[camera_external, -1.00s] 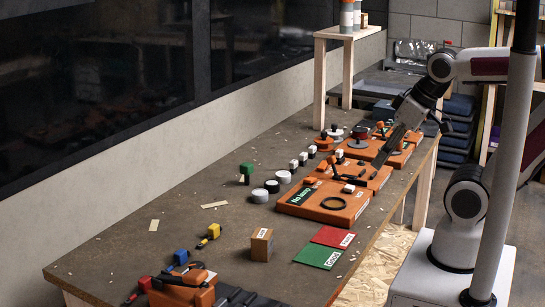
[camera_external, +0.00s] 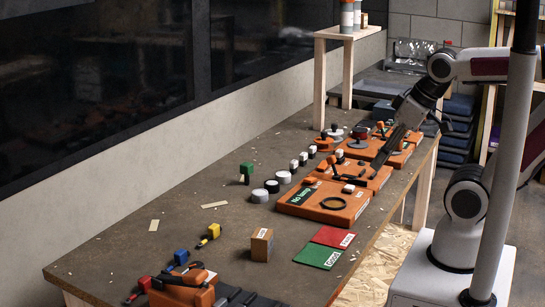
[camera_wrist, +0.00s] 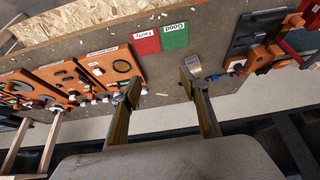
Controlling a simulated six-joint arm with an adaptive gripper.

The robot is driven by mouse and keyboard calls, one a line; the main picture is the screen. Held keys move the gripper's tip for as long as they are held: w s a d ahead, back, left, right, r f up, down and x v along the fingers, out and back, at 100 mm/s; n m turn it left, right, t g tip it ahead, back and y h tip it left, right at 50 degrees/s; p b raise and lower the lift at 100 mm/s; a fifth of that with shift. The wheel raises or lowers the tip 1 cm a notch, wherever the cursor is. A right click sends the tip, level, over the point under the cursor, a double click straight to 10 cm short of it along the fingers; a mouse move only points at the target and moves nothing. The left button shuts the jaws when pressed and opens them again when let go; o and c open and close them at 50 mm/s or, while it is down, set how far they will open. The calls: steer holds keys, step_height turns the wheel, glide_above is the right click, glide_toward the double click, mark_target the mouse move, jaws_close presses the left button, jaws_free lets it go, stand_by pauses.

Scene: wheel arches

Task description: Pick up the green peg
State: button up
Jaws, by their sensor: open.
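The green peg (camera_external: 247,169) stands on the table left of the white and dark round pieces in the external view. It has a green block-like top and a darker lower part. I cannot make it out in the wrist view. My gripper (camera_external: 380,160) is at the right side of the table, over the orange boards and well apart from the peg. In the wrist view my gripper (camera_wrist: 160,82) has its two fingers spread wide, with nothing held between them.
Orange task boards (camera_external: 322,202) fill the right side of the table. Several round pieces (camera_external: 272,187) stand beside the peg. A wooden block (camera_external: 261,244), red mat (camera_external: 333,237) and green mat (camera_external: 318,256) lie nearer the front. A wall borders the left side.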

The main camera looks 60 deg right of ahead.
steer(key=shift+w, duration=0.1)
steer(key=w+d+f+t+h, duration=0.1)
steer(key=w+d, duration=0.3)
steer(key=w, duration=0.6)
steer(key=w+d+m+t, duration=0.15)
steer(key=w+d, duration=0.25)
steer(key=w, duration=0.5)
steer(key=w+d+f+t+h, duration=0.1)
steer(key=w+d, duration=0.3)
steer(key=w, duration=0.6)
steer(key=w+d+f+t, duration=0.1)
steer(key=w+d+f, duration=0.2)
steer(key=w, duration=0.2)
steer(key=w+d+f+t, duration=0.1)
steer(key=w+d+f, duration=0.25)
steer(key=w, duration=0.25)
steer(key=t, duration=0.2)
glide_toward(246, 165)
steer(key=shift+r+x, duration=0.25)
steer(key=shift+x, duration=0.85)
steer(key=shift+w+d+f+y, duration=0.25)
steer(key=shift+f+y, duration=0.05)
steer(key=shift+f, duration=0.15)
steer(key=shift+t, duration=0.25)
steer(key=shift+x, duration=1.35)
